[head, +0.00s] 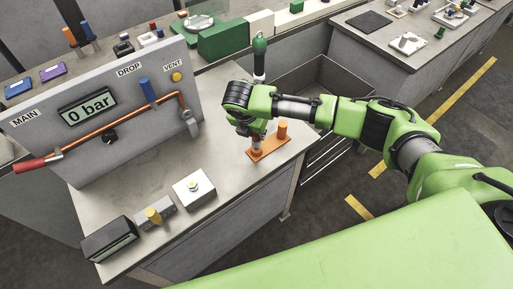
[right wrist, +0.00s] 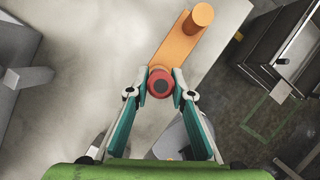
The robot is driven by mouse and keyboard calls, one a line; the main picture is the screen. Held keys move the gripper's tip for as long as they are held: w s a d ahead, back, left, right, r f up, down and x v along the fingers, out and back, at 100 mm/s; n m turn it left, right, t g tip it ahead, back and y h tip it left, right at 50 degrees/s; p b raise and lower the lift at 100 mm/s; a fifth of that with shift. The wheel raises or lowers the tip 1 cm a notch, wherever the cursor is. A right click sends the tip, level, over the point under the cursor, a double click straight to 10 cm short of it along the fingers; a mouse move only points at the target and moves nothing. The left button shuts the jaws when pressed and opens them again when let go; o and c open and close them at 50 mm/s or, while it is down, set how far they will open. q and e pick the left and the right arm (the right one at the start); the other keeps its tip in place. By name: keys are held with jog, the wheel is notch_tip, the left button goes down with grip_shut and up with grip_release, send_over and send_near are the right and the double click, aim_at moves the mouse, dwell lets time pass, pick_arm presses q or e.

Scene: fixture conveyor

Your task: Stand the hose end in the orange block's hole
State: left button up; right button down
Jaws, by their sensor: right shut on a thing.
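The orange block (head: 268,149) lies near the right edge of the bench, with an upright orange post at its right end. It also shows in the right wrist view (right wrist: 177,45), running up and right from my fingers. My right gripper (head: 257,136) points down over the block's left end. In the right wrist view my right gripper (right wrist: 161,80) is shut on the hose end (right wrist: 160,82), a round red piece with a dark centre. The hose end looks upright at the block's left end. The hole is hidden, so I cannot tell how deep it sits. My left gripper is out of view.
A grey panel (head: 160,128) with a pressure display reading 0 bar, a copper pipe and a blue handle stands at the left. A white box (head: 194,190) with a button and a dark box (head: 109,240) sit in front. An open drawer (head: 325,85) is beyond the bench's right edge.

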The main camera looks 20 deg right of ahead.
jog(key=shift+f, duration=0.45)
jog(key=shift+f, duration=0.3)
dwell(0.5)
dwell(0.3)
jog(key=c, duration=1.8)
grip_release()
jog(key=shift+o, duration=0.5)
